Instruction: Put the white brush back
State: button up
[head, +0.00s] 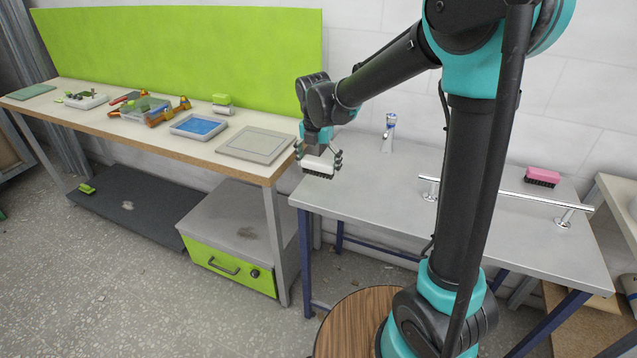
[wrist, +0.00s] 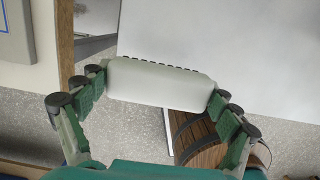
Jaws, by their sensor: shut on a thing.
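The white brush (head: 318,166) has a white back and dark bristles that point down in the head view. My gripper (head: 319,158) is shut on it, with a finger at each end. In the wrist view the brush (wrist: 160,84) lies across between the two fingers of my gripper (wrist: 157,92), and a row of dark bristles shows along its far edge. The brush is held near the left end of the grey table (head: 375,185), close to the corner of the workbench. I cannot tell its exact height above the table.
A pink brush (head: 542,176) stands at the grey table's right back, behind a metal rail (head: 510,194). A small tap-like fixture (head: 389,132) stands at the back. The workbench (head: 120,120) at left holds a grey panel (head: 256,145), a blue tray (head: 198,127) and tools. The grey table's middle is clear.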

aim_at(319, 190)
jog(key=shift+f, duration=3.3)
jog(key=o, duration=1.3)
jog(key=shift+f, duration=0.1)
